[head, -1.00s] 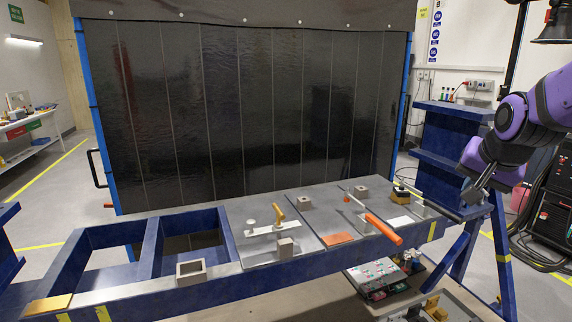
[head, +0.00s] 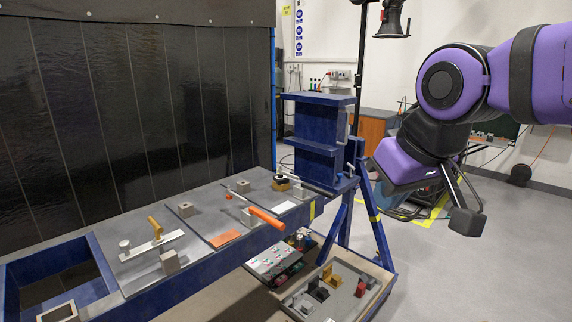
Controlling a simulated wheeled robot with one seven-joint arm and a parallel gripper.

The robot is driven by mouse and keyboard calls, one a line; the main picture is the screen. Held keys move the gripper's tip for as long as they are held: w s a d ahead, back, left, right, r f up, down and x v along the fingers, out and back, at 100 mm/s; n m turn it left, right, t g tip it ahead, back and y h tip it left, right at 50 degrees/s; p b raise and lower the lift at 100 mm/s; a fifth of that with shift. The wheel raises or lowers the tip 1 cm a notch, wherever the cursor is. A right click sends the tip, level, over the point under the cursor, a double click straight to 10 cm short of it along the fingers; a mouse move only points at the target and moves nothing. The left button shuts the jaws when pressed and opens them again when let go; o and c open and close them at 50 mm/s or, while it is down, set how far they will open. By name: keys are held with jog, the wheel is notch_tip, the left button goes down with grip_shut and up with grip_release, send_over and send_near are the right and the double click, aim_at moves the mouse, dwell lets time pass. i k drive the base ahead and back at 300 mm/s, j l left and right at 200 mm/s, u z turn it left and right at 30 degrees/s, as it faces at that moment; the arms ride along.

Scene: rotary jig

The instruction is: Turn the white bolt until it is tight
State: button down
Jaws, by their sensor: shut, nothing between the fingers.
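I cannot tell for sure which part is the white bolt. A small pale round-headed piece (head: 124,245) stands on the table at the left, beside a white bar (head: 152,246) with an orange-yellow handle (head: 155,227). A small pale bolt-like piece (head: 350,169) also shows at the blue column on the table's right end. My gripper (head: 466,222) is shut and empty. It hangs in the air at the right, over the floor and clear of the table, apart from both pieces.
The blue-framed table (head: 190,270) carries several grey blocks, an orange-handled tool (head: 266,217) and an orange plate (head: 223,239). A blue column (head: 320,140) rises at its right end. Below stands a tray of coloured parts (head: 335,293). Floor at the right (head: 500,270) is clear.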

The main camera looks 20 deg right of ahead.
aim_at(352, 167)
jog(key=z, duration=0.9)
jog(key=i+l+u, duration=0.1)
jog(key=i+l, duration=0.6)
jog(key=i+l+u, duration=0.15)
jog(key=i+l, duration=0.25)
jog(key=i+l+u, duration=0.1)
jog(key=i+l, duration=0.2)
jog(key=l, duration=0.25)
jog(key=i+l+u, duration=0.1)
jog(key=i+l, duration=0.5)
jog(key=l, duration=0.35)
jog(key=i+u, duration=0.05)
